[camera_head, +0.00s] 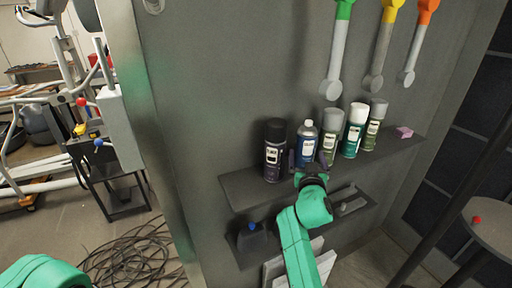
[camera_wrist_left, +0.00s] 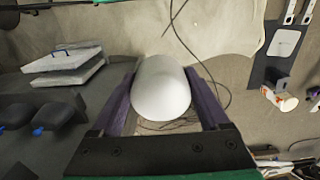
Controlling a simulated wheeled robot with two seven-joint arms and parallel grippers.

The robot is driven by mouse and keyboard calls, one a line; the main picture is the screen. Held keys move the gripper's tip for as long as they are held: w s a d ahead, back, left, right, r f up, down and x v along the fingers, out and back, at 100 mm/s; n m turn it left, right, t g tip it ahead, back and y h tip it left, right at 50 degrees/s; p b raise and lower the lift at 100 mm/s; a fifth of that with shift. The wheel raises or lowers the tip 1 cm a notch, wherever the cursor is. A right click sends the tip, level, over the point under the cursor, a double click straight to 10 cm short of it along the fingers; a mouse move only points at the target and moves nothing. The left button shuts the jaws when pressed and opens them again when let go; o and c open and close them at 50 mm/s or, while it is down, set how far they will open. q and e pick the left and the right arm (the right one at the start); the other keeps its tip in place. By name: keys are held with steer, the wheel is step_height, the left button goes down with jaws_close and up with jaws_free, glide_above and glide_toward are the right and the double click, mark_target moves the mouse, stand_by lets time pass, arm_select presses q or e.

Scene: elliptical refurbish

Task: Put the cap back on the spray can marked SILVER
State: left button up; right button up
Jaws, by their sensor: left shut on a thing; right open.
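Several spray cans stand upright in a row on the upper wall shelf in the head view. The second from left, a blue can (camera_head: 306,143), has a bare pale domed top with no coloured cap visible. The labels are too small to read, so I cannot tell which says SILVER. My right gripper (camera_head: 308,168) is open in front of the blue can's lower part, with dark fingers near its sides; contact is unclear. In the left wrist view my left gripper (camera_wrist_left: 162,100) is shut on a smooth white rounded cap (camera_wrist_left: 161,88). The left gripper is outside the head view.
Neighbours are a black-capped can (camera_head: 274,150), a grey-capped can (camera_head: 331,135), a white-capped can (camera_head: 355,130) and another grey-capped can (camera_head: 375,125). A pink block (camera_head: 404,132) lies at the shelf's right. A lower shelf (camera_head: 285,236) is below; cables (camera_head: 135,255) lie on the floor.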

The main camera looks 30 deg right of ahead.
arm_select(q)
step_height(320, 180, up, 2)
steer(key=shift+p, duration=0.9)
arm_select(e)
steer(key=x, duration=0.5)
steer(key=shift+r, duration=0.2)
arm_select(q)
steer(key=shift+w, duration=0.1)
arm_select(e)
steer(key=shift+w+f, duration=0.1)
jaws_close()
arm_select(q)
steer(key=shift+f, duration=0.15)
arm_select(e)
steer(key=shift+r, duration=0.2)
